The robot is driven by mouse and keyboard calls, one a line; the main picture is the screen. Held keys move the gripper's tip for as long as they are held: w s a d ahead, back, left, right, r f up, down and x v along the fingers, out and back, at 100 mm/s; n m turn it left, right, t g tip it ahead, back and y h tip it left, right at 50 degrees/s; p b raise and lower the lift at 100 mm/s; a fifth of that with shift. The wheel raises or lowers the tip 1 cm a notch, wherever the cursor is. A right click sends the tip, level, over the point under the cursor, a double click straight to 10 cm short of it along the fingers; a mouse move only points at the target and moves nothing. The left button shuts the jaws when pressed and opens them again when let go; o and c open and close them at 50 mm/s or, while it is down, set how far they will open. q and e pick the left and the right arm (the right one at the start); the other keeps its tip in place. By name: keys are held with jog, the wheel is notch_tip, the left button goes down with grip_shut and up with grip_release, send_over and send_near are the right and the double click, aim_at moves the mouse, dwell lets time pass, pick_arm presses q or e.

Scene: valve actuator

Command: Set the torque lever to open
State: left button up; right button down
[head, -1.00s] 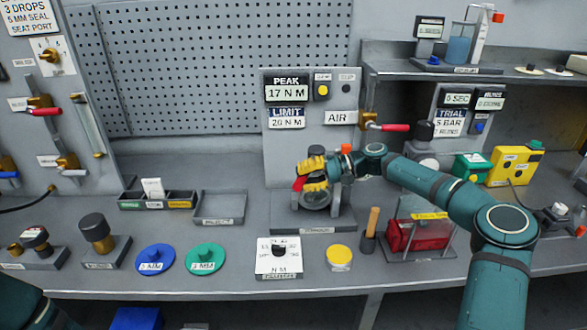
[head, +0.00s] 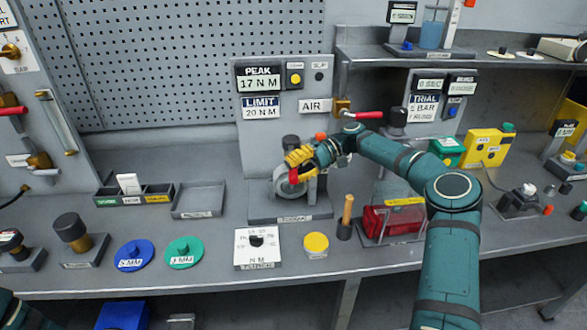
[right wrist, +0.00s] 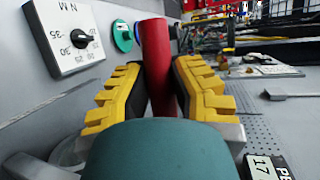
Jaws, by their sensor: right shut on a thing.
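My right gripper (head: 299,164), with yellow padded fingers, is at the torque fixture (head: 290,213) in the middle of the bench. In the right wrist view the same gripper (right wrist: 158,95) is shut on a red cylindrical handle (right wrist: 156,50), which I take to be the torque lever's. The handle stands up between the pads. In the head view the fingers mostly hide the lever, beside a grey round body (head: 283,187). The panel behind reads PEAK 17 N M (head: 258,77) and LIMIT 20 N M (head: 261,107). My left gripper is out of view.
A white dial plate (head: 257,249) and a yellow disc (head: 316,242) lie in front of the fixture. A wooden-handled tool (head: 347,215) and a red box (head: 392,222) stand to its right. A red-handled air valve (head: 362,115) sits above my right arm.

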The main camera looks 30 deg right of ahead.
jog(key=shift+f, duration=0.1)
jog(key=c, duration=0.8)
grip_release()
jog(key=shift+v, duration=5.95)
